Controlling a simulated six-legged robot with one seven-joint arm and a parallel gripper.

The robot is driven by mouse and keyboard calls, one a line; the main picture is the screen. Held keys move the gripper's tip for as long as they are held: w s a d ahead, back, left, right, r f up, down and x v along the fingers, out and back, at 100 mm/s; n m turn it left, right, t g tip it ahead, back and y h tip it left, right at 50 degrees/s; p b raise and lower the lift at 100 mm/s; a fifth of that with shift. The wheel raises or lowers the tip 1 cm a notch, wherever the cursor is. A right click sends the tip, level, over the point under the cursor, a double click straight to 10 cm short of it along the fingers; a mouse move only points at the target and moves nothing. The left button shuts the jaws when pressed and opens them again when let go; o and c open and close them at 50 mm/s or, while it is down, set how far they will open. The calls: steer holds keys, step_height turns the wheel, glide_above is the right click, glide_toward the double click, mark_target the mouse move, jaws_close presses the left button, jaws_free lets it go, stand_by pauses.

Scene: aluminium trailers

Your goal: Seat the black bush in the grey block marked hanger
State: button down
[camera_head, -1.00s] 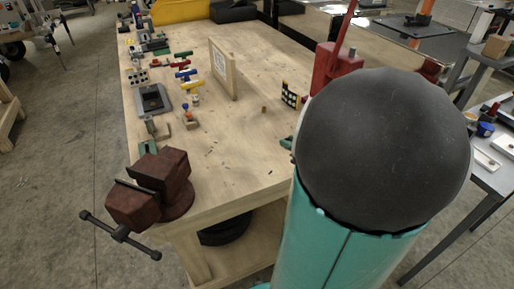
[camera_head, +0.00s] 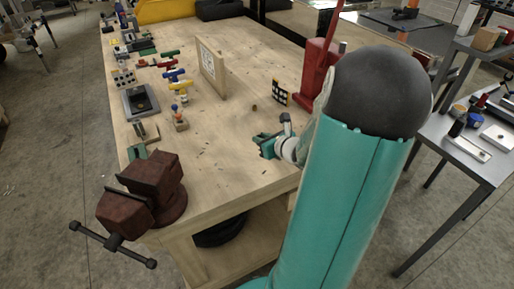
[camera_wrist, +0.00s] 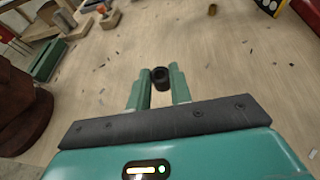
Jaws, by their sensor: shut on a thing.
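My gripper (camera_wrist: 160,88) is shut on the black bush (camera_wrist: 160,74), a short dark ring with a hole, held between the green fingertips. In the head view my gripper (camera_head: 266,146) is over the near right part of the workbench, and the bush is too small to tell there. I cannot read a hanger mark on any block. A small grey block on a wooden base (camera_head: 146,133) stands near the bench's left edge. It seems to show in the wrist view too (camera_wrist: 64,20), ahead and left of my gripper.
A dark red vice (camera_head: 150,185) sits at the bench's near left corner, with a green block (camera_wrist: 47,60) beside it. A grey tray (camera_head: 128,106), coloured-handled tools and an upright wooden board (camera_head: 212,70) stand farther back.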

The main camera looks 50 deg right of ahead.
mark_target(257, 154)
steer(key=w+f, duration=0.2)
steer(key=f, duration=0.1)
steer(key=shift+w, duration=0.3)
steer(key=shift+d+f, duration=0.1)
steer(key=shift+f, duration=1.35)
steer(key=shift+f, duration=0.1)
steer(key=c, duration=1.3)
jaws_free()
steer(key=shift+o, duration=0.2)
